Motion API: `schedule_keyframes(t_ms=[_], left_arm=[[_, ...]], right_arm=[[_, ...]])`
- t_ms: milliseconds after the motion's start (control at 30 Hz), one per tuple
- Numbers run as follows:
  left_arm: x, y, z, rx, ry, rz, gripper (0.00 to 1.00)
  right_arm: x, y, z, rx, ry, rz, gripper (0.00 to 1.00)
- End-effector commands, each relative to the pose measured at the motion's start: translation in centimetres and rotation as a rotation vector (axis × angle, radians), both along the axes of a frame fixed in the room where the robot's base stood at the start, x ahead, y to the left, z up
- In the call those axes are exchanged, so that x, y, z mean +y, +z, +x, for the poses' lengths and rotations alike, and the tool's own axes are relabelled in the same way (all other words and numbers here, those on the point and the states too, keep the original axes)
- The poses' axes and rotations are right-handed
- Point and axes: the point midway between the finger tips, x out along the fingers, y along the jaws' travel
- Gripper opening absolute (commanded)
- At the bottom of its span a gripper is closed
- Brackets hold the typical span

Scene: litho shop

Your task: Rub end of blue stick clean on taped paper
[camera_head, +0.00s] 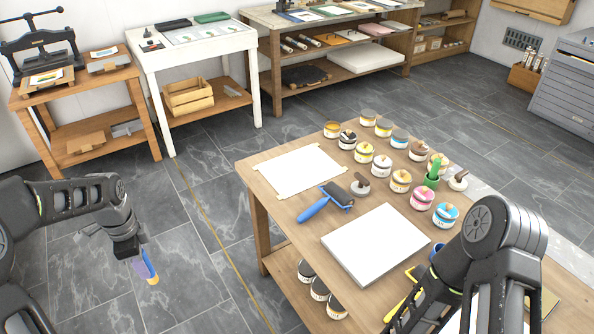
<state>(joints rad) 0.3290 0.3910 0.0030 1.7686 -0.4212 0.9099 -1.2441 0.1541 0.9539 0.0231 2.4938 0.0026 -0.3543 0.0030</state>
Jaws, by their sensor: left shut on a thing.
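The taped paper (299,169) is a white sheet lying flat on the near wooden table, with tape at its corners. My left gripper (139,257) hangs over the floor, left of the table and well apart from the paper. It is shut on the blue stick (149,260), which points downward and is slightly tilted. The stick's lower end is yellow-orange, and a pale purple patch shows beside it. The fingertips are small and dark here. My right arm comes in at the lower right over the table; its gripper cannot be made out.
The table holds a blue-handled roller (325,203), a white slab (375,243), and several ink jars (381,166) to the right. A green tool (433,171) stands among them. Open floor (200,255) lies between my left gripper and the table edge.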

Motion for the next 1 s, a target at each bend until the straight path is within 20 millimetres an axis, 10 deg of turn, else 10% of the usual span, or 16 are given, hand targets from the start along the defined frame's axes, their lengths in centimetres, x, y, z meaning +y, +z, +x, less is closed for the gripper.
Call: schedule_keyframes(t_ms=[467,1000], left_arm=[[-2.0,-1.1,0.4,0.004,0.114,0.001,0.00],[-15.2,-8.0,0.5,0.001,0.990,0.004,0.00]], right_arm=[[0.0,-0.1,-0.1,0.001,-0.001,-0.001,0.36],[-0.2,-0.6,-0.4,0.014,-0.004,-0.009,0.36]])
